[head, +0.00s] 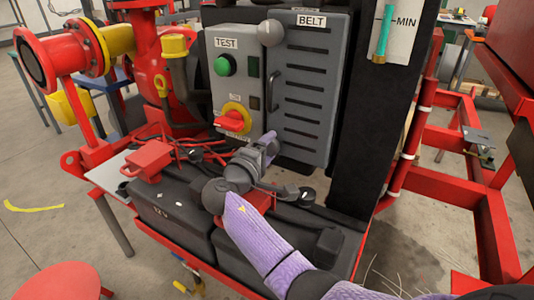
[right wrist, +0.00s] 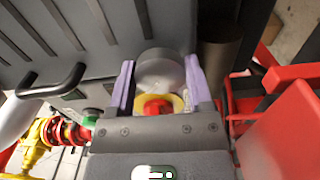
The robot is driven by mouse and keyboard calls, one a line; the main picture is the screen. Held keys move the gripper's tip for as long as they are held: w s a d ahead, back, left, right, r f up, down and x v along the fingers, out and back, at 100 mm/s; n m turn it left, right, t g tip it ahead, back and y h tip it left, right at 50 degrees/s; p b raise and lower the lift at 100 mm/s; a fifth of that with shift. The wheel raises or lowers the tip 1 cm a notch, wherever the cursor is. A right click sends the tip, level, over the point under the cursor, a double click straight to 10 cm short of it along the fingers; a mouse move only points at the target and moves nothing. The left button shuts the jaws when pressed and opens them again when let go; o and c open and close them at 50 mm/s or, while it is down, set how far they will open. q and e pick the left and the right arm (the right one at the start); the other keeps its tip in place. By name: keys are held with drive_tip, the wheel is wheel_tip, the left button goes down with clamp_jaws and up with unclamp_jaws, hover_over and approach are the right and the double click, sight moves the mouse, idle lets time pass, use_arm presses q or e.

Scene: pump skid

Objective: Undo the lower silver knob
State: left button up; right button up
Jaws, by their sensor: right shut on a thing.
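The lower silver knob (right wrist: 160,65) is a round grey cylinder at the bottom of the grey BELT cover (head: 305,92). In the right wrist view it sits between the two purple fingers of my right gripper (right wrist: 160,82). The gripper is shut on it, one finger on each side. In the head view my right gripper (head: 268,145) is at the cover's lower left corner, and the fingers and wrist mostly hide the lower knob. The upper silver knob (head: 270,32) is in place at the cover's top left. My left gripper is not in view.
Left of the cover is a control box with a green TEST button (head: 225,66) and a red-and-yellow rotary switch (head: 233,118), close to my gripper. A black handle (head: 272,88) stands out from the cover. Batteries (head: 180,210) with cables and a red clamp (head: 148,158) lie below.

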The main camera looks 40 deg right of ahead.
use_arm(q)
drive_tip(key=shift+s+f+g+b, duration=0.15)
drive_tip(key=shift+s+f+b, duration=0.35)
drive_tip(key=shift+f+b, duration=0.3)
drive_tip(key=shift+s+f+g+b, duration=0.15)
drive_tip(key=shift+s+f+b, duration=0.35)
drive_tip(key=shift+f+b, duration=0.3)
use_arm(e)
drive_tip(key=shift+f+m, duration=0.15)
drive_tip(key=shift+m, duration=2.65)
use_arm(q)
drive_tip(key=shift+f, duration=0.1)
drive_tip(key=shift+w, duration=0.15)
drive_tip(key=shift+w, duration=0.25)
use_arm(e)
drive_tip(key=o, duration=1.3)
